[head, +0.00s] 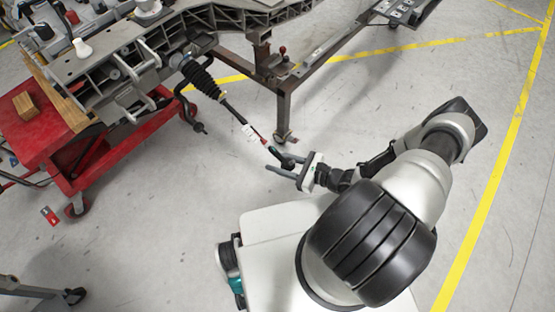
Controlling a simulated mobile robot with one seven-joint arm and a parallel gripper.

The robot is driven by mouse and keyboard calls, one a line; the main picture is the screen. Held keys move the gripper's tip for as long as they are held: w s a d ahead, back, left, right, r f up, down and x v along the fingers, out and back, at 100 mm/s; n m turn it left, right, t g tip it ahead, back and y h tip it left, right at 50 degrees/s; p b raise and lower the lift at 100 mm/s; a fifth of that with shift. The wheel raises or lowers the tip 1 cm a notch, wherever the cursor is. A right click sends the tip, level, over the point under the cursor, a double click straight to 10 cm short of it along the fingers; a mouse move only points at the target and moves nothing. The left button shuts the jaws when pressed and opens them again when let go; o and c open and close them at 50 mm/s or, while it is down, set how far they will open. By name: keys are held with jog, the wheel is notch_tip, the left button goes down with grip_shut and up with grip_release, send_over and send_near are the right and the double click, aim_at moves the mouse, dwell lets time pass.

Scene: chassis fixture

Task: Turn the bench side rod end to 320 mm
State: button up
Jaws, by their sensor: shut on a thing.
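A steering rod (236,115) runs from a black ribbed boot (199,77) on the chassis frame down and to the right, and a white tag (249,131) hangs on it. Its dark rod end (285,160) is at the lower right tip, just past a small red mark on the rod. My gripper (288,168) reaches in from the right, and its two grey fingers are shut on the rod end. The fingers hide part of the rod end. No length reading can be made out at this size.
The grey chassis (145,62) rests on a dark steel stand (283,105) with casters. A red cart (105,150) with a wooden block (26,106) stands at the left. Floor right of the stand is clear.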

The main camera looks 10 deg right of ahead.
jog(key=shift+w+r, duration=0.15)
dwell(0.4)
jog(key=o, duration=1.1)
jog(key=shift+c, duration=0.2)
jog(key=p+v, duration=0.1)
jog(key=v, duration=1.6)
jog(key=shift+s, duration=0.25)
jog(key=shift+d, duration=0.1)
